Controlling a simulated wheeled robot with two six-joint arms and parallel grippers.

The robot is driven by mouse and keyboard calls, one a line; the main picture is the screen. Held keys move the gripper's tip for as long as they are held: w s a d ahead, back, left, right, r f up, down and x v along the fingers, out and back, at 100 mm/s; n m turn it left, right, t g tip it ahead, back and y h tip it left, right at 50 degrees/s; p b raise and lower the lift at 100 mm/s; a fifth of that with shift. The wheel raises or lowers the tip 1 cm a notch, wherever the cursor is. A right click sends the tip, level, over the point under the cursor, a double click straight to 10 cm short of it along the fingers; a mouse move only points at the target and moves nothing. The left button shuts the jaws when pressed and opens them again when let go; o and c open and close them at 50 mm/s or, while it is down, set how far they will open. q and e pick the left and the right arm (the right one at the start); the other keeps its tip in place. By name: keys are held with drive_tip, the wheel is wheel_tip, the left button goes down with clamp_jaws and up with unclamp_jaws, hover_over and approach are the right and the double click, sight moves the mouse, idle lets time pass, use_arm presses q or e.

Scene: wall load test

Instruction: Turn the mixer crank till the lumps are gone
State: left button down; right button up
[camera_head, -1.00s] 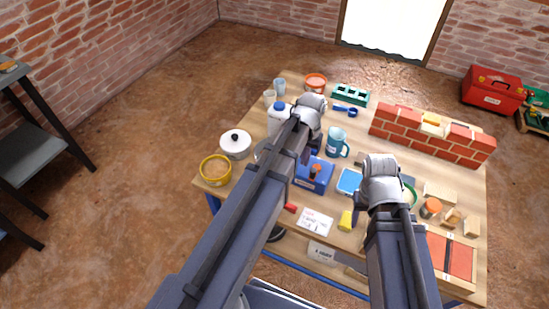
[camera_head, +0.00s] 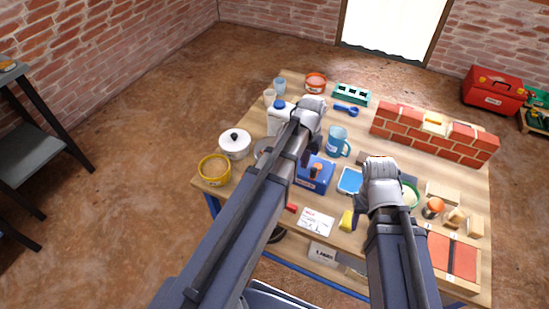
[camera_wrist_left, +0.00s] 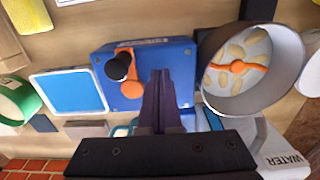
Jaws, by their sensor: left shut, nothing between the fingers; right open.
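The mixer is a blue box (camera_head: 322,179) on the table, with an orange crank and a black knob (camera_wrist_left: 119,66) showing in the left wrist view. Beside the box there, a grey bowl (camera_wrist_left: 288,88) holds a pale mix with several tan lumps (camera_wrist_left: 236,50) and an orange paddle (camera_wrist_left: 240,67). In the head view my left arm hides most of the bowl. My left gripper (camera_wrist_left: 162,74) is shut and empty in front of the blue box, right of the knob and apart from it in the picture. My right gripper (camera_head: 359,207) is open, near the table's front; its fingers are mostly hidden.
A blue mug (camera_head: 337,141), a blue tray (camera_head: 350,181), a white pot (camera_head: 235,145) and a yellow tin (camera_head: 214,170) stand close around. A small brick wall (camera_head: 435,133) stands at the back right. A white card (camera_head: 316,221) lies at the front edge.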

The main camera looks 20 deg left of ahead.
use_arm(q)
drive_tip(key=shift+f, duration=0.3)
use_arm(e)
drive_tip(key=shift+f, duration=0.35)
use_arm(q)
drive_tip(key=shift+r+p, duration=0.6)
drive_tip(key=shift+r, duration=0.25)
use_arm(e)
drive_tip(key=shift+r, duration=0.85)
